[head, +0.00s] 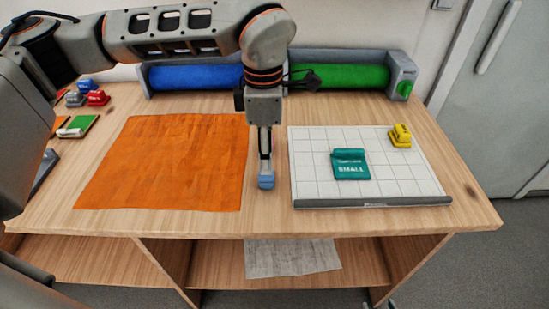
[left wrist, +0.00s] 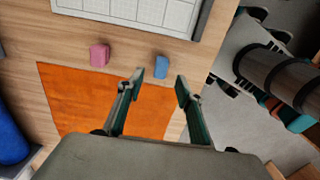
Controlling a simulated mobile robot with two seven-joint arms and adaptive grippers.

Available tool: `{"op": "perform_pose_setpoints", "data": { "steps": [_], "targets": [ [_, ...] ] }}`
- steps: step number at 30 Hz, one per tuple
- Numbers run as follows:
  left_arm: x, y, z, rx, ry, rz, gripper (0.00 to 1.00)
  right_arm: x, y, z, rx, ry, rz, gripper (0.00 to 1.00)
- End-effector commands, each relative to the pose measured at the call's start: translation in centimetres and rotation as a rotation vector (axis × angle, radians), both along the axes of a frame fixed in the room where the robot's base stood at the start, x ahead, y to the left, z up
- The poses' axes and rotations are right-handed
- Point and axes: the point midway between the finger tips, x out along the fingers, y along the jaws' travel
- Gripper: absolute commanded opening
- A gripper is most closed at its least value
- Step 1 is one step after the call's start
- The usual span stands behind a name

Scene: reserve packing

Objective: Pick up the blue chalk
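The blue chalk (head: 266,182) is a small block on the bare wood between the orange mat and the white gridded board, close to the table's front edge. It also shows in the left wrist view (left wrist: 162,68), in the gap beyond my fingertips. My left gripper (head: 265,148) points down just above the chalk. In the left wrist view its two fingers (left wrist: 160,82) stand apart with nothing held between them. I cannot tell the exact height left above the chalk. My right gripper cannot be made out in either view.
A pink block (left wrist: 99,55) lies near the blue chalk; my gripper hides it in the head view. The orange mat (head: 165,160) and the board (head: 310,185) flank the strip. A teal "SMALL" block (head: 350,165) and a yellow stamp (head: 400,136) stand on the board.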

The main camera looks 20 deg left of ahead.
Motion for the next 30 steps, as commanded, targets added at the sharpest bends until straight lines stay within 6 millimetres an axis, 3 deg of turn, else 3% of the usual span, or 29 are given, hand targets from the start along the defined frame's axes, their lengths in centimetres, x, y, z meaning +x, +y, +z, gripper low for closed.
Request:
{"op": "perform_pose_setpoints", "data": {
  "steps": [10, 21, 30],
  "targets": [
    [0.0, 0.0, -2.8, 0.001, -0.001, 0.000, 0.36, -1.2, 0.0, -1.2, -0.003, 0.028, 0.002, 0.40],
    [-0.1, 0.0, -7.4, 0.001, 0.000, 0.000, 0.36, -0.6, 0.1, -0.3, 0.000, 0.013, 0.002, 0.40],
    [-0.1, 0.0, -7.8, 0.001, -0.002, 0.000, 0.36, -0.4, 0.1, 0.0, 0.001, 0.006, 0.001, 0.40]
  ]
}}
